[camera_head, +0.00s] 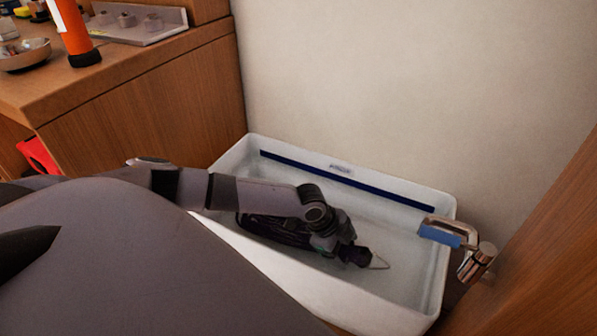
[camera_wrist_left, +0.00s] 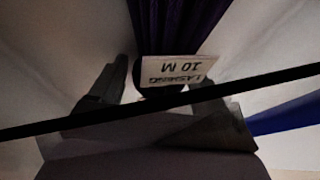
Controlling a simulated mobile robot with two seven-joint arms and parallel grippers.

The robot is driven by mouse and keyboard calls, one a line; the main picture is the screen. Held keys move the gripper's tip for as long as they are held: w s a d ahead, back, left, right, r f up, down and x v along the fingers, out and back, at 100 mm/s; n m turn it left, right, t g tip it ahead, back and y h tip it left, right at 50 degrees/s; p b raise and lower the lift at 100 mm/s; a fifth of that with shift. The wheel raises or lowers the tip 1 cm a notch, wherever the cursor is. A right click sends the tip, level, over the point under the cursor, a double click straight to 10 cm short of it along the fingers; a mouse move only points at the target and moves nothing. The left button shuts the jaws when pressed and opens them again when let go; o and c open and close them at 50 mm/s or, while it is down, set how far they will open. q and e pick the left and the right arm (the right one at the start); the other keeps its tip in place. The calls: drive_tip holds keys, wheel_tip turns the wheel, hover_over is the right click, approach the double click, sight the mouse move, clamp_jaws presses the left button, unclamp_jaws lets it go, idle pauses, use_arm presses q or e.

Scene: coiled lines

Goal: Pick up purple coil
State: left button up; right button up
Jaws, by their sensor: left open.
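The purple coil (camera_head: 270,231) is a dark bundle lying in the white basin, partly hidden under my left arm. In the left wrist view the coil (camera_wrist_left: 178,25) runs in from the top, with a pale tag (camera_wrist_left: 177,69) reading "LASHING 10 M" at its near end. My left gripper (camera_head: 347,251) is down in the basin over the coil's right part. In the wrist view the left gripper (camera_wrist_left: 155,92) is open, its fingers on either side of the tagged end. I cannot tell whether they touch it. My right gripper is out of view.
The white basin (camera_head: 448,245) has raised walls and a dark blue strip (camera_head: 345,181) along its back. A metal tap (camera_head: 478,262) stands at its right, beside a wooden panel.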

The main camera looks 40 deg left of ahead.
use_arm(q)
drive_tip(key=shift+w+f, duration=0.1)
drive_tip(key=shift+f, duration=0.1)
drive_tip(key=c, duration=1.4)
drive_tip(key=shift+o, duration=0.2)
drive_tip(key=shift+r+p, duration=0.3)
drive_tip(key=shift+r, duration=0.3)
wheel_tip(320, 180, up, 19)
drive_tip(key=p, duration=0.5)
drive_tip(key=shift+p, duration=0.35)
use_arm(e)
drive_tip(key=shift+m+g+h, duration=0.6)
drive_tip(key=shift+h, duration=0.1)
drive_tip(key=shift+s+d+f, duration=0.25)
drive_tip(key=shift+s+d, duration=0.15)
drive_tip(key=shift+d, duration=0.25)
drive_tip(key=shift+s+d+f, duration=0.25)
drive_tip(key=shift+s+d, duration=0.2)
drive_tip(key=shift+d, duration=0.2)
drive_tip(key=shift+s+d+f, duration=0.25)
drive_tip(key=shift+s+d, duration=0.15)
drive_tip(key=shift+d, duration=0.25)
